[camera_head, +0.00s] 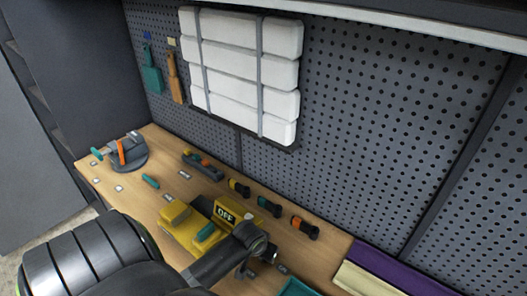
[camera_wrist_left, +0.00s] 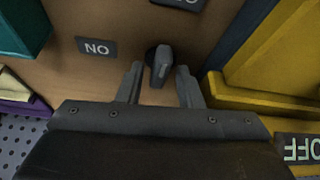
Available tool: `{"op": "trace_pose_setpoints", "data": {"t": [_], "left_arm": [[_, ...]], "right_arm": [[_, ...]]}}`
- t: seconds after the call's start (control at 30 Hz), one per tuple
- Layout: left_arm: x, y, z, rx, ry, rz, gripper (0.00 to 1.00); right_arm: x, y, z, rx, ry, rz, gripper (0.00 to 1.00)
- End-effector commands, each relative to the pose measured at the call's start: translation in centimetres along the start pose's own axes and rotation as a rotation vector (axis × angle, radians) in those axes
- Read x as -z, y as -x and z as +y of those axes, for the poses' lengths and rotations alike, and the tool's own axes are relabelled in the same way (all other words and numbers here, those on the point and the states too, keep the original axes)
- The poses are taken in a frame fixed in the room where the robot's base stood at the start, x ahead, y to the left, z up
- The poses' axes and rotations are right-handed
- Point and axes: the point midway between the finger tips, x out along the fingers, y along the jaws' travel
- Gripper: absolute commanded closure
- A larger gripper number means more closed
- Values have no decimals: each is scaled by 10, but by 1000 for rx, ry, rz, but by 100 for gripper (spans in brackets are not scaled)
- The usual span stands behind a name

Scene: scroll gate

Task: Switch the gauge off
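The gauge is a yellow unit (camera_head: 190,230) on the bench with a dark display (camera_head: 226,213) reading OFF. In the left wrist view its yellow body (camera_wrist_left: 285,65) is at the right, with the display (camera_wrist_left: 300,148) upside down at the lower right edge. A small dark knob (camera_wrist_left: 161,62) stands on the wood beside it. A label (camera_wrist_left: 97,47), ON seen upside down, lies by the knob. My left gripper (camera_wrist_left: 160,85) is open, its fingers either side of the knob with gaps showing. In the head view my left gripper (camera_head: 256,263) hides the knob. My right gripper is not in view.
Several dark-handled tools (camera_head: 270,207) lie behind the gauge. A round vise-like fixture (camera_head: 125,152) is at the far left of the bench. Teal (camera_head: 298,288), purple (camera_head: 400,270) and cream items are at the right. A pegboard wall (camera_head: 370,130) rises behind.

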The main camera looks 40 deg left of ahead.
Motion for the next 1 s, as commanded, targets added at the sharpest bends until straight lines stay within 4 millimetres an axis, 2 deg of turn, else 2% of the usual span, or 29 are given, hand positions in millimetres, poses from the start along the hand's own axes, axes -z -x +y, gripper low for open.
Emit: {"op": "trace_pose_setpoints", "data": {"t": [0.3, 0.47, 0.63, 1.0], "left_arm": [[-1, 0, 0, 0, 1, -3, 64], [-1, 8, 0, 0, 1, -2, 64], [-1, 29, 0, 0, -1, 0, 64], [0, 96, 0, 1, -2, 2, 64]], "right_arm": [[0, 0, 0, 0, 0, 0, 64], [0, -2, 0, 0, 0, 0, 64], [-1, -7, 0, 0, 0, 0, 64], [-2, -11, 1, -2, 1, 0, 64]]}}
